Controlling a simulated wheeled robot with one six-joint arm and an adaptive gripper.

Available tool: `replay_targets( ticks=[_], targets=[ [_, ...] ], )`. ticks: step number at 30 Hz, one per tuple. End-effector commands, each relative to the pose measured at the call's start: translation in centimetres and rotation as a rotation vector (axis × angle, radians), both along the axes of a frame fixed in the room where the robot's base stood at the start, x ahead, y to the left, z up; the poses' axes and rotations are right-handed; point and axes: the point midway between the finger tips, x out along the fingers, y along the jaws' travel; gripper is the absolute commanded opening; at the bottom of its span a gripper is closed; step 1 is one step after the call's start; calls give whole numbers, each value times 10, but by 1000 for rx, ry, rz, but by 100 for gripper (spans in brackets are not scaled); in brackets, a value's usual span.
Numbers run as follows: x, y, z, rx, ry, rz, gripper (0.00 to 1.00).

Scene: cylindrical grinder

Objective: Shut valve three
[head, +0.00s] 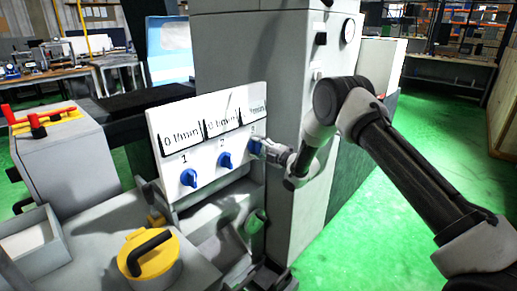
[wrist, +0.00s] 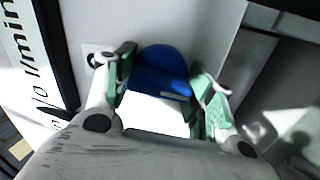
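A white panel (head: 215,165) carries three blue valve knobs in a row, each under a flow display. The knob under number 1 (head: 189,178) and the knob under number 2 (head: 225,160) are clear. The third knob (head: 255,146) is at the right end, partly hidden by my gripper (head: 268,149). In the wrist view my gripper (wrist: 165,82) has its green-padded fingers spread on both sides of this blue knob (wrist: 160,68). Firm contact cannot be told. The first two displays read 0 l/min; the third one's digit is not legible.
A grey machine column (head: 290,60) stands right behind the panel. A yellow cap with a black handle (head: 147,256) is in front at lower left. A grey box with red levers (head: 60,145) stands farther left. Green floor (head: 435,150) is open at right.

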Motion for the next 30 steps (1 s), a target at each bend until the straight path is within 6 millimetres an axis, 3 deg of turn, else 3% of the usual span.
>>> replay_targets(
  ticks=[3, 17, 30],
  targets=[
    [0, 0, 0, 0, 0, 0, 30],
    [0, 0, 0, 57, 75, 0, 30],
    [0, 0, -1, 287, 371, -1, 30]
  ],
)
